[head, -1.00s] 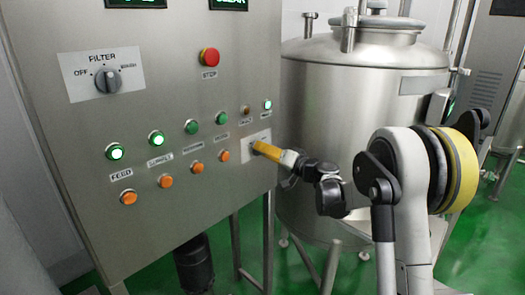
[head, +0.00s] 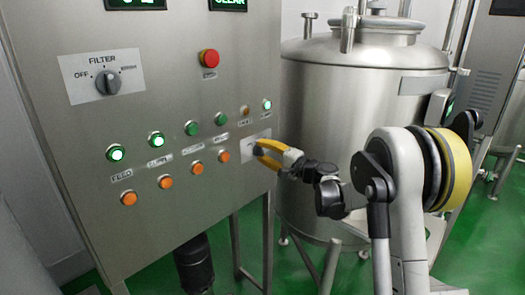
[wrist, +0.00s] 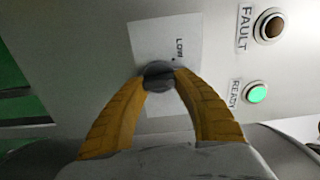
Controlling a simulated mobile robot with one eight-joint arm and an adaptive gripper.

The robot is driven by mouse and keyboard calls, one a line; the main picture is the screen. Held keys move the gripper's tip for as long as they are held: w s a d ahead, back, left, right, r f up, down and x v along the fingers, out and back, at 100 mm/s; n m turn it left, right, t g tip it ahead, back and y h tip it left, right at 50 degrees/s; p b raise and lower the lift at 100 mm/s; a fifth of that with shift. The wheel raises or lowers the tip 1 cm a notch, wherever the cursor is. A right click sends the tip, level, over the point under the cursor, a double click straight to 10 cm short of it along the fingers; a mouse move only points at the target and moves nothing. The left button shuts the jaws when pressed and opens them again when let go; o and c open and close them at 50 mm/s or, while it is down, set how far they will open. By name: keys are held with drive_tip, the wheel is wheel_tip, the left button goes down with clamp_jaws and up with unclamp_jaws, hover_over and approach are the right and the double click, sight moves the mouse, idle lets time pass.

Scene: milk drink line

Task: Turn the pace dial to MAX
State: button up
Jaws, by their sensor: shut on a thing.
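The pace dial (wrist: 160,72) is a small dark grey round knob on a white label plate (wrist: 158,40). In the wrist view the word LOW shows on the plate. Any MAX mark is not visible. My gripper (wrist: 160,80) has its two yellow fingers closed on opposite sides of the knob. In the head view my gripper (head: 260,150) reaches from the right to the plate (head: 250,139) at the panel's lower right edge, and its fingers mostly hide the knob.
The steel panel (head: 165,125) also carries a FILTER switch (head: 108,82), a red stop button (head: 209,58), green lamps and several orange buttons. The READY lamp (wrist: 257,94) is lit green beside the unlit FAULT lamp (wrist: 270,25). A steel tank (head: 350,100) stands behind my arm.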

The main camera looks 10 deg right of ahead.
drive_tip(key=m, duration=0.4)
drive_tip(key=shift+m, duration=0.3)
drive_tip(key=shift+f+m, duration=0.15)
drive_tip(key=shift+m, duration=2.45)
drive_tip(key=o, duration=1.2)
drive_tip(key=shift+a, duration=0.1)
drive_tip(key=shift+c, duration=0.2)
drive_tip(key=v, duration=1.2)
